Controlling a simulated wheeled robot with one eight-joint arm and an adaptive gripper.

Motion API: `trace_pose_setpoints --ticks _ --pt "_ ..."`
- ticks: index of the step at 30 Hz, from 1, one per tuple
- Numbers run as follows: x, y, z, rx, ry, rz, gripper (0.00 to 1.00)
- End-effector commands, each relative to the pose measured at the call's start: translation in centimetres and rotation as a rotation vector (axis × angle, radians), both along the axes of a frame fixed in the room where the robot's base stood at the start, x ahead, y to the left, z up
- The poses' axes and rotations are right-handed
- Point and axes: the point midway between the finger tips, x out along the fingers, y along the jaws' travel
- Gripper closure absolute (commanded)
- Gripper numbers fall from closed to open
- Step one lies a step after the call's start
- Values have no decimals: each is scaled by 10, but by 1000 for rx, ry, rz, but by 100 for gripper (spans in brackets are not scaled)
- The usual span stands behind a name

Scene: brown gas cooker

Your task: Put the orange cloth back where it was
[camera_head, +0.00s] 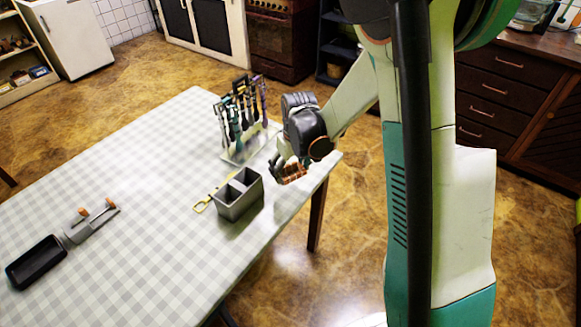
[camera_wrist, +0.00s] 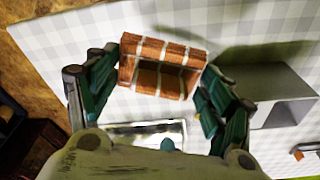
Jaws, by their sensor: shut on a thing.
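The orange cloth (camera_wrist: 160,80) is brown-orange with pale stripes and looks folded into a boxy shape. My gripper (camera_wrist: 166,64) has its dark green fingers on either side of it and is shut on it. In the head view the cloth (camera_head: 293,174) hangs below my gripper (camera_head: 287,167), near the table's right edge. It appears to be held above the tabletop, but the exact height is hard to tell. A grey two-compartment box (camera_head: 238,205) stands to its left in the head view; the box also shows at the right of the wrist view (camera_wrist: 262,82).
The checked table (camera_head: 150,170) holds a rack of utensils (camera_head: 240,110) just behind my gripper. A yellow tool (camera_head: 204,203) lies beside the grey box. A black tray (camera_head: 35,262) and a grey holder with orange-tipped items (camera_head: 88,224) are far left. The middle of the table is clear.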

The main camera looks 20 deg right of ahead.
Motion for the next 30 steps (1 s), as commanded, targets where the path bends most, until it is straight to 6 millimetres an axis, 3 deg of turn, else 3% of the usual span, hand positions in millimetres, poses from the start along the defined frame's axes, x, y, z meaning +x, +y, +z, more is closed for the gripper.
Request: trace_pose_setpoints --ticks 16,30 --pt "0 0 -56 0 0 -1 52" --pt "0 0 -60 0 0 -1 52"
